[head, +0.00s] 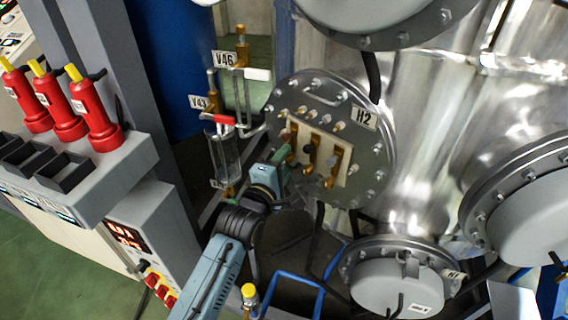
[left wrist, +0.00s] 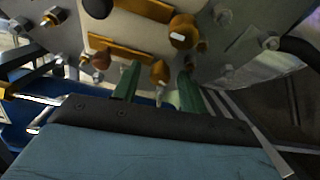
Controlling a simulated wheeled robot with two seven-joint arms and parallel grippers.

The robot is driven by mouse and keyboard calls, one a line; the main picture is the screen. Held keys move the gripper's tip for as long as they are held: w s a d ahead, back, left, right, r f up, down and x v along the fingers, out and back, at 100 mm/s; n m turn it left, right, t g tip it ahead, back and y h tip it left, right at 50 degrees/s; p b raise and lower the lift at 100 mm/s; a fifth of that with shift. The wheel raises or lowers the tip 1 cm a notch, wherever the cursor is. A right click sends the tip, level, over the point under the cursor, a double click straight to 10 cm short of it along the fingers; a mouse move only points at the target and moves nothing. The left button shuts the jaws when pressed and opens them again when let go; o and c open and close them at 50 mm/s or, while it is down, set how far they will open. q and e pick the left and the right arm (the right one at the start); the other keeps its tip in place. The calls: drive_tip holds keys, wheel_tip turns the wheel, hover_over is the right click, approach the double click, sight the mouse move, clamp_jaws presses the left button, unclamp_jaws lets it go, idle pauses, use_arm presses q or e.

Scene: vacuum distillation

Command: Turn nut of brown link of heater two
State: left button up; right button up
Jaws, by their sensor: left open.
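Heater two is a round bolted grey flange (head: 375,150) labelled H2 in the head view. A pale plate (head: 325,150) on its face carries brown links (head: 338,163) with brass nuts and studs. In the left wrist view, one brown link (left wrist: 128,54) crosses the plate and another (left wrist: 148,9) is above it. My left gripper (head: 284,158) is in front of the plate's lower left. Its green fingers are apart in the left wrist view (left wrist: 157,88), with a small brass nut (left wrist: 160,72) showing between them. I cannot tell whether they touch it. My right gripper is not in view.
Valves labelled V46 (head: 241,58) and V43 and a glass vessel (head: 223,153) stand close to the left of the flange. A smaller flange H1 (head: 398,285) is below right. Red handles (head: 95,112) are on a bench at left.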

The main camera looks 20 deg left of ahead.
use_arm(q)
clamp_jaws()
